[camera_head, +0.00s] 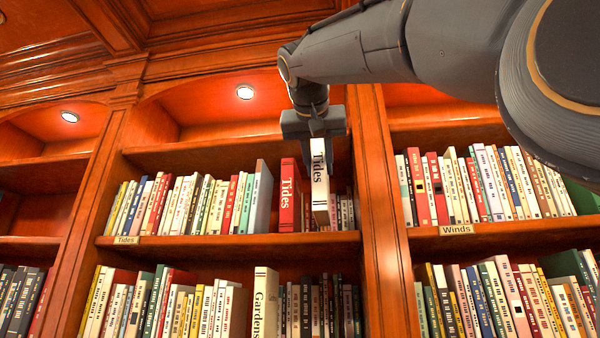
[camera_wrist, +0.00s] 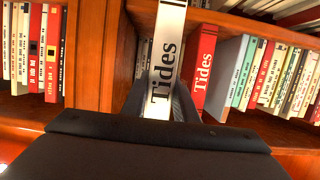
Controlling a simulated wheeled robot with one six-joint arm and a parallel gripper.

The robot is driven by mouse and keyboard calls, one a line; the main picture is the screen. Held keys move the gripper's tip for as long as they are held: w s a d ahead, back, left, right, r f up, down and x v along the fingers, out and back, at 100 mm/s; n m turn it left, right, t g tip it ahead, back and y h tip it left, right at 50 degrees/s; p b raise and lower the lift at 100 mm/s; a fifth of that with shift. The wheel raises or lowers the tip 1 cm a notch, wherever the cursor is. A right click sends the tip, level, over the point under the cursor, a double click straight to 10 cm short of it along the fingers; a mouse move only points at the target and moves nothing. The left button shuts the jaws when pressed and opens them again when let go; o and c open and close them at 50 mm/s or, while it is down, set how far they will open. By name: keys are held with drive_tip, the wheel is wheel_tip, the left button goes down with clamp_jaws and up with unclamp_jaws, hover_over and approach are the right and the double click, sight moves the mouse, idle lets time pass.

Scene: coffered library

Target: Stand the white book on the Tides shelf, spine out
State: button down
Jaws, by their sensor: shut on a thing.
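The white book (camera_head: 319,180) has "Tides" in black on its spine. My gripper (camera_head: 317,135) is shut on it from above in the head view, and the book hangs upright with its spine facing out. In the wrist view the white book (camera_wrist: 164,60) stands between the dark fingers. The Tides shelf (camera_head: 190,246) carries a small "Tides" label at its left. The white book's lower end is close to this shelf's board; I cannot tell whether it touches. A red Tides book (camera_head: 289,195) stands just left of it in the head view.
A row of books (camera_head: 190,203) fills the left of the Tides shelf. Smaller books (camera_head: 343,211) stand at its right, partly behind the white book. A wooden upright (camera_head: 378,190) divides it from the Winds shelf (camera_head: 480,231). A white Gardens book (camera_head: 264,300) is on the shelf below.

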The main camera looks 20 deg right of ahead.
drive_tip(key=w+d+p, duration=0.4)
drive_tip(key=w+d, duration=0.4)
drive_tip(key=w, duration=0.3)
drive_tip(key=shift+w+f, duration=0.25)
drive_tip(key=shift+w, duration=0.15)
idle(0.4)
drive_tip(key=shift+f, duration=0.3)
idle(0.5)
drive_tip(key=c, duration=1.4)
unclamp_jaws()
drive_tip(key=shift+o, duration=0.3)
drive_tip(key=shift+f, duration=0.15)
drive_tip(key=b+v, duration=0.3)
drive_tip(key=v, duration=0.5)
